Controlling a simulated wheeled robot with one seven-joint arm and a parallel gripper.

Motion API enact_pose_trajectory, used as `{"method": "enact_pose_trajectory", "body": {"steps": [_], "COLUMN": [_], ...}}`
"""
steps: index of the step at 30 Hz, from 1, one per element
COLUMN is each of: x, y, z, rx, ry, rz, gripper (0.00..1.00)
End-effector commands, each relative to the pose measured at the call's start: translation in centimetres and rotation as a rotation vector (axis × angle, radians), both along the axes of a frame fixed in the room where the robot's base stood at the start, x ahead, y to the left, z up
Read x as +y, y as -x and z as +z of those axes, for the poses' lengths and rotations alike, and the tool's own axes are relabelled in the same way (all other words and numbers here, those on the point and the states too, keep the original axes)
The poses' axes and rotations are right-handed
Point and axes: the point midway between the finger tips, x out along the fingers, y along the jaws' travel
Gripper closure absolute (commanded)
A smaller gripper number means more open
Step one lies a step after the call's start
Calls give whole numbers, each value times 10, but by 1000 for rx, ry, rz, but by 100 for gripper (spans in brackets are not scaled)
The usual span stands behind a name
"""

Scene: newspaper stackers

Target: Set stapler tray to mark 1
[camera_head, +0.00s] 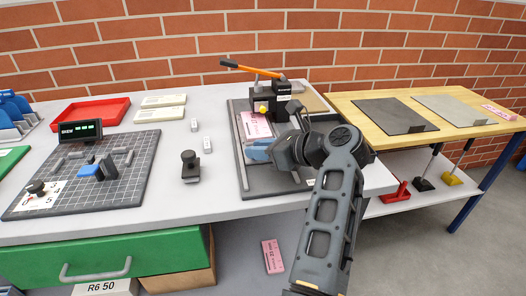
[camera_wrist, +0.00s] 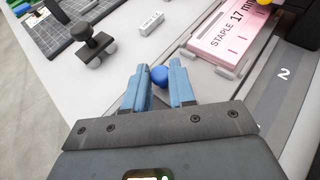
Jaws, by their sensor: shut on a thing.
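The stapler (camera_head: 270,95) with its orange lever stands at the back of a dark base plate (camera_head: 270,183) on the grey bench. A pink block marked STAPLE 17 mm (camera_head: 256,125) lies flat in front of it; the wrist view shows it on the light grey tray (camera_wrist: 190,61) beside a dark rail strip. The numeral 2 (camera_wrist: 284,73) is printed on the strip; I see no numeral 1. My gripper (camera_head: 258,151) is low at the tray's left front. In the wrist view its blue fingers (camera_wrist: 158,85) are shut on a round blue knob (camera_wrist: 159,74).
Left of the base plate are a dark knobbed stamp (camera_head: 190,166) and small white blocks (camera_head: 207,145). Further left are a gridded board (camera_head: 110,190) and a red tray (camera_head: 90,112). A wooden table (camera_head: 440,105) stands right. A pink block (camera_head: 272,256) lies below the bench edge.

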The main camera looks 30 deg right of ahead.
Motion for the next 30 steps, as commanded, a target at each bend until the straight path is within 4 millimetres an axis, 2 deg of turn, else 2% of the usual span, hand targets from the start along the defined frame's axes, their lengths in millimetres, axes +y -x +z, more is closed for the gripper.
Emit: {"method": "enact_pose_trajectory", "body": {"steps": [3, 6, 15, 16, 21, 30], "x": [-5, -6, -6, -6, -6, -7], "y": [-13, -18, -18, -18, -18, -16], "z": [2, 1, 0, 0, 0, 1], "rx": [0, 1, 0, -1, -1, 0], "ry": [-1, 1, 2, 2, 2, 2], "rz": [-3, -1, 0, 0, 0, -1], "gripper": [100, 100, 100, 72, 56, 54]}}
